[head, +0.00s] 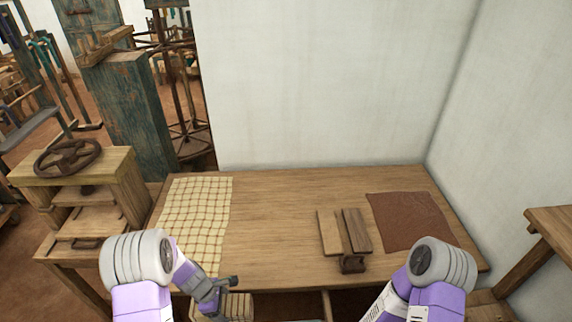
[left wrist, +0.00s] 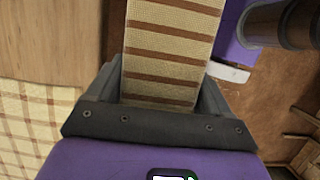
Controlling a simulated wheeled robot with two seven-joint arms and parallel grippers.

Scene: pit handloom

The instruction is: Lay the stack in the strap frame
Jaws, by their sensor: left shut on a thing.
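The stack (left wrist: 168,50), cream cloth with brown stripes, runs between the fingers of my left gripper (left wrist: 160,88) in the left wrist view. The gripper is shut on it. In the head view my left gripper (head: 222,296) is low, at the table's front edge, with part of the pale stack (head: 238,308) showing beside it. A wooden piece with upright-looking slats and a dark block in front (head: 345,238) stands right of the table's middle; it may be the strap frame, but I see no straps clearly. My right gripper is out of view.
The wooden table (head: 285,215) has a cream checked cloth (head: 195,215) at its left and a brown cloth (head: 407,220) at its right. Its middle is clear. White walls close the back and right. A wooden stand with a wheel (head: 68,158) is at left.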

